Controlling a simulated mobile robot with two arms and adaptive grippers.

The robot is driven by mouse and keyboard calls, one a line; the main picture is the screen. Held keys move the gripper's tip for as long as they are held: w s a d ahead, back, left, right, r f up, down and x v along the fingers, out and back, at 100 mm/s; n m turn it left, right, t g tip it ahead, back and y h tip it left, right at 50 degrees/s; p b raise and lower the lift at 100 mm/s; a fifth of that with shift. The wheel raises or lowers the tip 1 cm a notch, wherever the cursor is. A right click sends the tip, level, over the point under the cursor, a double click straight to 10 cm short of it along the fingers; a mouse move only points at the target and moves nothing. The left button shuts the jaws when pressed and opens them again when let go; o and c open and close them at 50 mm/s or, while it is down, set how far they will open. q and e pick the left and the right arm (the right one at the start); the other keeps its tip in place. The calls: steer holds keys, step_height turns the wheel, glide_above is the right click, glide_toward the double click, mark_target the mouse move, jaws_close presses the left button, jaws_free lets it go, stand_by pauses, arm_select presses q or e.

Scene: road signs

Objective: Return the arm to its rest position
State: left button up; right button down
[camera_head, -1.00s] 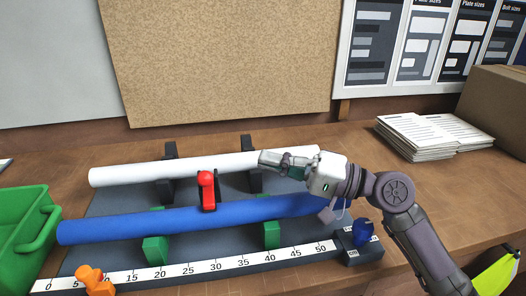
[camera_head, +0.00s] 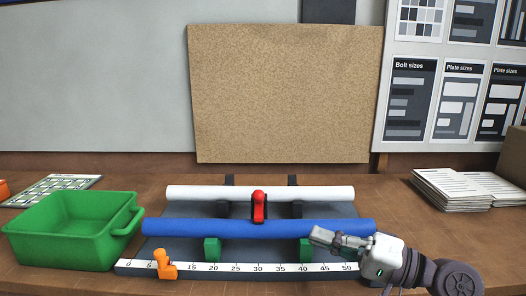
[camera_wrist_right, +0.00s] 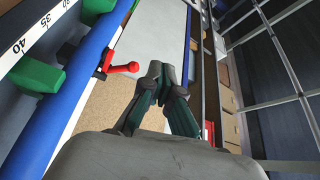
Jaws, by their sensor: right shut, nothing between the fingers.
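My right gripper (camera_head: 316,236) is in front of the right end of the blue tube (camera_head: 230,227) in the head view and hides part of it. Its fingers point left and are shut with nothing between them. In the wrist view the right gripper (camera_wrist_right: 168,68) shows with its fingers close together. The blue tube lies on green supports (camera_head: 211,249). A white tube (camera_head: 210,192) lies behind it on dark supports. A red-handled clamp (camera_head: 258,205) stands between the tubes. My left gripper is not in view.
A ruler (camera_head: 230,267) with an orange stop (camera_head: 163,264) runs along the front. A green bin (camera_head: 70,260) stands at the left, a paper stack (camera_head: 465,188) at the back right. Bare tabletop (camera_head: 390,205) shows right of the tubes.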

steer(key=s+f+n+g+h, duration=0.15)
steer(key=s+f+h, duration=0.25)
steer(key=f, duration=0.9)
steer(key=s+f+n+h, duration=0.2)
steer(key=s+f+h, duration=0.2)
steer(key=f, duration=0.8)
steer(key=s+d+f+g+h, duration=0.2)
steer(key=s+d+f+h, duration=0.35)
steer(key=s, duration=0.25)
steer(key=s+d+f+g+h, duration=0.2)
steer(key=s+d+f+h, duration=0.25)
steer(key=s+f, duration=0.2)
step_height(320, 180, down, 24)
steer(key=s+y, duration=0.1)
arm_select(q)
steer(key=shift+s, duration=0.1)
arm_select(e)
steer(key=s+d+f+g, duration=0.2)
steer(key=s+f, duration=1.5)
steer(key=shift+s+d+f+n, duration=0.2)
steer(key=shift+d+n, duration=0.2)
steer(key=shift+n, duration=0.05)
